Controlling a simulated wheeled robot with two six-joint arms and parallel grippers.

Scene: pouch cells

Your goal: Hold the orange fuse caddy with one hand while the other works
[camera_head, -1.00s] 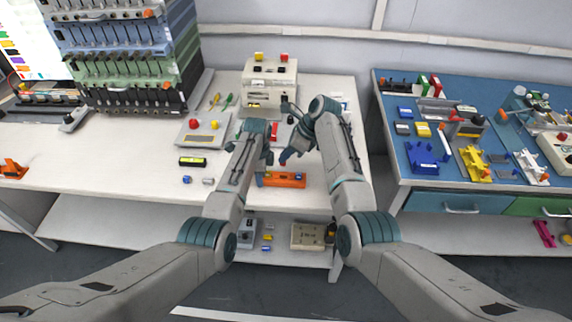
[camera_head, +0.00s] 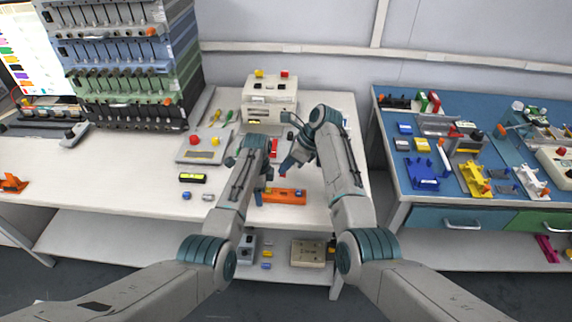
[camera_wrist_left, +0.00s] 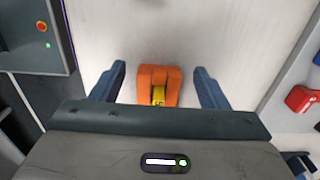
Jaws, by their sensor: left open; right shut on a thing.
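The orange fuse caddy (camera_head: 285,197) lies on the white bench near its front edge. It also shows in the left wrist view (camera_wrist_left: 145,82), with a yellow fuse (camera_wrist_left: 158,96) in it. My left gripper (camera_head: 265,180) is over the caddy's left end. In the left wrist view its open fingers (camera_wrist_left: 159,70) stand on either side of the caddy, with visible gaps. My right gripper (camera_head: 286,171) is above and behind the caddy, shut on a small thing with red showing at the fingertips. The arm hides most of that thing, so I cannot tell what it is.
A white tester (camera_head: 270,105) with yellow and red buttons stands behind the grippers. A grey button box (camera_head: 202,150) and a yellow-black block (camera_head: 193,178) lie to the left. The blue bench (camera_head: 395,180) at the right is crowded. The left bench front is mostly clear.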

